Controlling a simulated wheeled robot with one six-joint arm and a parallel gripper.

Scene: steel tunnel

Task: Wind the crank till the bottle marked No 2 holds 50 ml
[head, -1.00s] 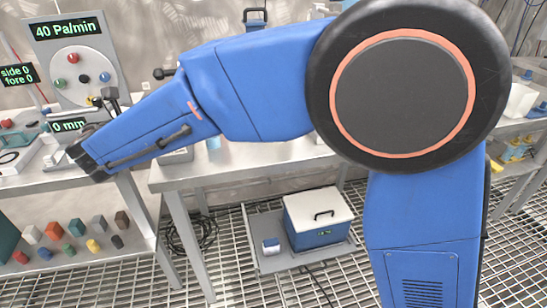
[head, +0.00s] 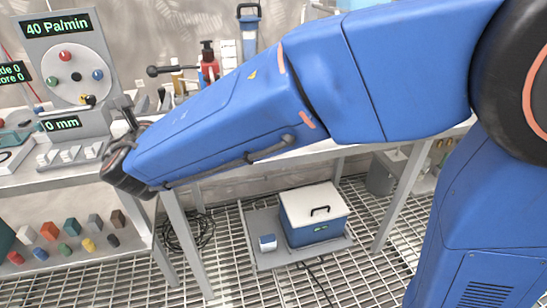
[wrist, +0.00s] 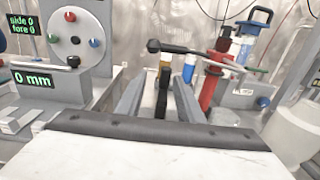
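My gripper (wrist: 158,82) shows in the wrist view with its two grey fingers apart. A dark upright piece stands in line with the gap; I cannot tell whether it lies between the fingers or beyond them. A black ball-ended handle on a bar (wrist: 180,49) reaches across above the fingertips, and it also shows in the head view (head: 170,71). An amber-topped container (wrist: 166,62) and a blue one (wrist: 190,68) stand behind it. No bottle marking or level is legible, so I cannot pick out No 2. In the head view my arm hides part of the bench.
A red pump-like body (wrist: 212,82) and a tall blue-capped cylinder (head: 249,30) stand at the back. A dial panel (head: 67,70) reading 40 Pa/min and a 0 mm display (head: 59,124) are at left.

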